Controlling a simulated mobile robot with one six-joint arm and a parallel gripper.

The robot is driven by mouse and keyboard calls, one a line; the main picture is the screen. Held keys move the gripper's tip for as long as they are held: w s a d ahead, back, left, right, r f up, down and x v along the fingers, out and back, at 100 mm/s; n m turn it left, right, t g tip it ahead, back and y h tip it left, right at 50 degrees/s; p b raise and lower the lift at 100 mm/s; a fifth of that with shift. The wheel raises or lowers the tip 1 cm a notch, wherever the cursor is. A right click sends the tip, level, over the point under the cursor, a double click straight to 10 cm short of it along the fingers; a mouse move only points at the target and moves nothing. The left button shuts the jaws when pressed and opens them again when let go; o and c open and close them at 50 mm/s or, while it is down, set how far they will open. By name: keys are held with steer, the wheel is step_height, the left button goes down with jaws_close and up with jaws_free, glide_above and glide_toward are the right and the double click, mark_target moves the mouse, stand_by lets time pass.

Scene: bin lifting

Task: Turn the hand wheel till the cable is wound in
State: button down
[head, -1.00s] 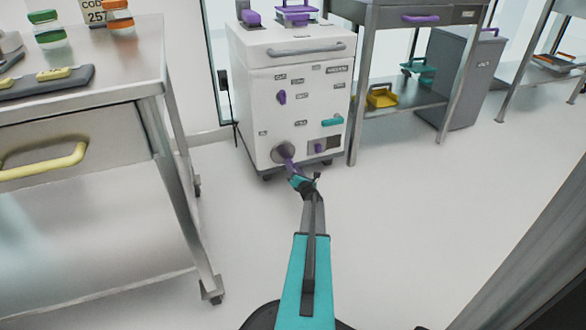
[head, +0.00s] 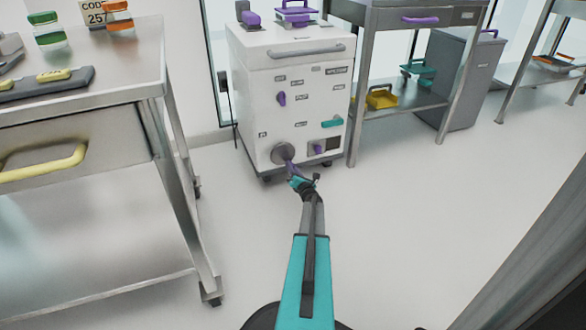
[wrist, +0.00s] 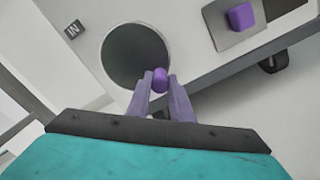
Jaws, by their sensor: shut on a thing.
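The hand wheel is a grey disc (head: 283,153) low on the front of a white wheeled cabinet (head: 262,72). In the wrist view the disc (wrist: 128,60) has a small purple knob (wrist: 160,79) at its lower right edge. My gripper (wrist: 160,82) has its two purple fingers shut on this knob, one on each side. In the head view my gripper (head: 290,165) reaches the disc from below and partly covers it; the knob is hidden there. A thin dark cord (head: 236,136) shows at the cabinet's left side; I cannot tell whether it is the cable.
A purple block on a plate (wrist: 240,17) is right of the wheel. A teal handle (head: 332,121) and a purple knob (head: 281,98) are higher on the cabinet front. A metal table (head: 80,99) stands left and a shelf unit (head: 398,107) right. The floor between is clear.

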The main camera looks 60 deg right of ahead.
mark_target(274, 158)
steer(key=shift+a+f+m, duration=0.15)
steer(key=shift+a+m, duration=0.05)
steer(key=shift+m, duration=0.2)
steer(key=w+a+m+p, duration=0.1)
steer(key=m+p, duration=0.1)
steer(key=m, duration=0.1)
steer(key=a+m+p, duration=0.1)
steer(key=m+p, duration=0.1)
steer(key=m, duration=0.2)
steer(key=w+a+m+p, duration=0.1)
steer(key=m+p, duration=0.1)
steer(key=m, duration=0.1)
steer(key=shift+w+a+r+m, duration=0.2)
steer(key=shift+w+a+m, duration=0.1)
steer(key=m+p, duration=0.1)
steer(key=m, duration=0.1)
steer(key=a+r+m+p, duration=0.1)
steer(key=w+m+p, duration=0.1)
steer(key=m+p, duration=0.1)
steer(key=shift+a+r+m, duration=0.2)
steer(key=shift+r+m, duration=0.1)
steer(key=m+p, duration=0.1)
steer(key=r+m+p, duration=0.1)
steer(key=m, duration=0.1)
steer(key=m+p, duration=0.1)
steer(key=shift+w+a+r+m, duration=0.25)
steer(key=shift+r+m, duration=0.1)
steer(key=shift+m, duration=0.05)
steer(key=c, duration=1.6)
jaws_free()
